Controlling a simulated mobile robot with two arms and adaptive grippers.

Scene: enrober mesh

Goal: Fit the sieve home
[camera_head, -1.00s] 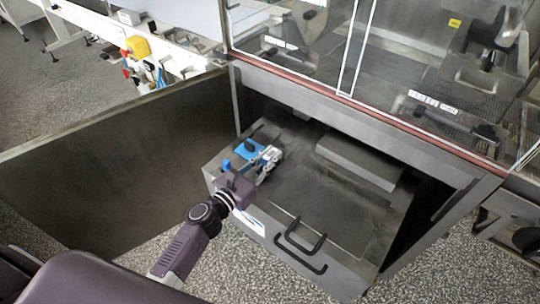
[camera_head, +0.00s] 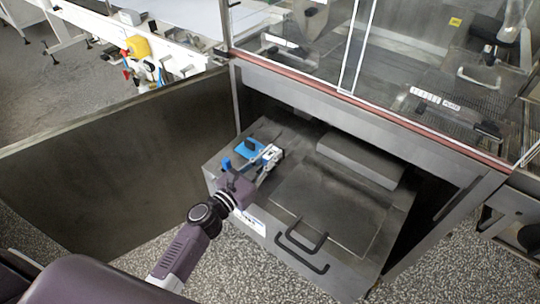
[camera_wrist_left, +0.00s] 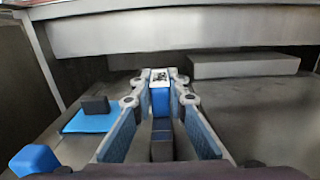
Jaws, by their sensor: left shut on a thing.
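My left gripper (camera_head: 272,154) is low over the left part of the pulled-out grey drawer unit (camera_head: 225,178). In the left wrist view its fingers (camera_wrist_left: 159,100) are closed in around a narrow blue and black piece (camera_wrist_left: 160,138), shut on it. I cannot tell whether this piece belongs to the sieve; no mesh shows clearly. Left of the gripper lies a flat blue plate with a black knob (camera_head: 248,148), also in the left wrist view (camera_wrist_left: 88,120). A rounded blue knob (camera_wrist_left: 35,160) is nearer the camera. My right gripper is out of view.
The unit has a square lid-like panel (camera_head: 330,207) and a black handle (camera_head: 301,243) in front. A long grey block (camera_head: 358,160) lies behind. The cabinet's front beam (camera_head: 350,118) hangs above the unit's rear. An open metal door (camera_head: 120,165) stands at left.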

